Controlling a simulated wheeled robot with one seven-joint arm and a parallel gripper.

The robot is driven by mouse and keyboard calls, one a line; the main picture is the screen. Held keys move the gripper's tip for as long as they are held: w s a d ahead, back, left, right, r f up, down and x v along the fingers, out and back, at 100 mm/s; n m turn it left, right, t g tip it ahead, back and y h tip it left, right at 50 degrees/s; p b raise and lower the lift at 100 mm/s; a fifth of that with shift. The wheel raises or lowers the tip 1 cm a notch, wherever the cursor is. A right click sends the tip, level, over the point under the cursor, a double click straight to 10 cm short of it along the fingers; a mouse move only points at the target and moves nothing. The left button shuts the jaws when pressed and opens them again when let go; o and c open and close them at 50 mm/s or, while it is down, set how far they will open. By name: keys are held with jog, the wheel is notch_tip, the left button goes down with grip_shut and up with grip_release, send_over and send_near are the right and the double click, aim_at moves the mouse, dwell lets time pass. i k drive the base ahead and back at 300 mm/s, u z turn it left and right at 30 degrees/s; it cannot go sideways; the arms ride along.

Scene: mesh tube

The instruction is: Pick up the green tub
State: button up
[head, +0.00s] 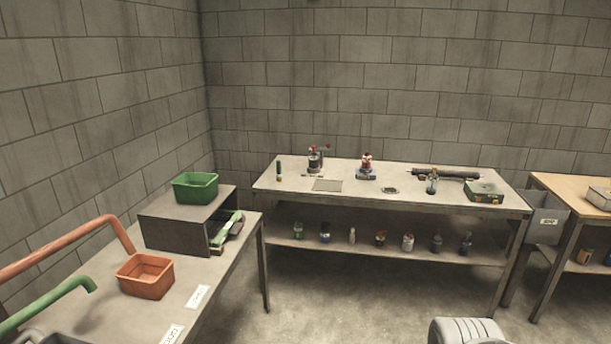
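The green tub (195,188) is an open rectangular container with a rim. It stands upright on top of a dark grey box-like riser (173,232) on the left bench (225,268). Its inside is only partly visible. My gripper is not in view. A pale rounded part of my own body shows at the bottom edge, right of centre, far from the tub.
An orange tub (146,276) stands in front of the riser. Orange (75,245) and green (45,305) pipes rise at the left. A green-and-grey item (228,232) sits at the riser's open side. A back table (390,208) holds several small items. Floor between is clear.

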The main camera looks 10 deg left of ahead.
aim_at(193, 188)
jog(key=u, duration=0.3)
jog(key=i, duration=1.25)
jog(key=u, duration=1.6)
jog(key=i, duration=0.95)
jog(key=u, duration=1.1)
jog(key=i, duration=0.35)
jog(key=u, duration=0.15)
